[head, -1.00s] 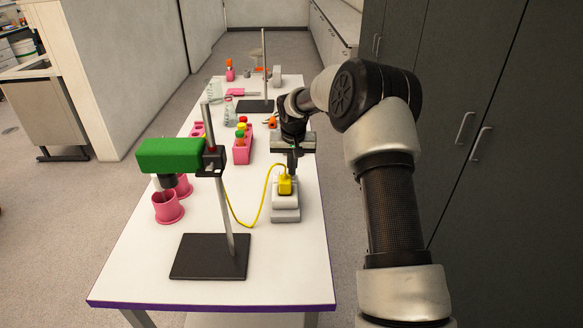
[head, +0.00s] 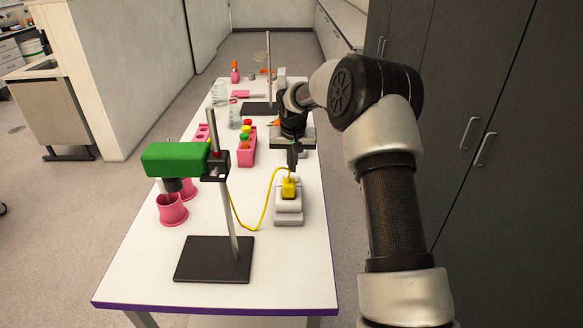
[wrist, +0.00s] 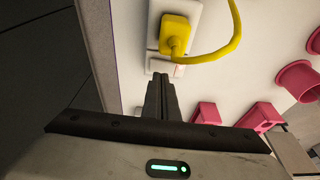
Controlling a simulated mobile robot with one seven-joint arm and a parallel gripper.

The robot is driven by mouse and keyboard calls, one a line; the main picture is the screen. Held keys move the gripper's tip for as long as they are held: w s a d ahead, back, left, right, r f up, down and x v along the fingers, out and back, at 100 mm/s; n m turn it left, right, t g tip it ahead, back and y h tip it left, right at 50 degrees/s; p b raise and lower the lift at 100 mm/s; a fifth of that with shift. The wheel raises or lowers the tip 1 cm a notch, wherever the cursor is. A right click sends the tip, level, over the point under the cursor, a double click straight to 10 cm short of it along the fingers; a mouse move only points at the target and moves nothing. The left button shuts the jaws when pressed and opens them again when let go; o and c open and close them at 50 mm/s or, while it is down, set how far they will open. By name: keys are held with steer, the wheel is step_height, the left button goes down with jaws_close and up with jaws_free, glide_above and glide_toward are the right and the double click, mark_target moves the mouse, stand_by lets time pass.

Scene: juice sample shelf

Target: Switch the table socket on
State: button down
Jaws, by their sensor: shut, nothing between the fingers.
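The table socket (head: 288,218) is a pale block on the right side of the white table. A yellow plug (head: 289,187) with a yellow cable sits in it. In the wrist view the plug (wrist: 174,34) is at the top, with a pale rocker switch (wrist: 160,66) on the socket just below it. My gripper (head: 292,166) is shut and empty, pointing down just behind the plug. In the wrist view its fingertips (wrist: 160,77) are close to the switch; I cannot tell whether they touch it.
A lamp-like green box (head: 175,159) on a black stand (head: 214,260) is at the front left, above pink cups (head: 172,211). A pink tube rack (head: 246,156) stands left of my gripper. Dark cabinets (head: 500,180) line the right side.

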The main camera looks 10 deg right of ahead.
steer(key=d+v, duration=0.2)
steer(key=v, duration=0.9)
steer(key=shift+d+r+b, duration=0.2)
steer(key=shift+b, duration=0.25)
steer(key=shift+s, duration=0.15)
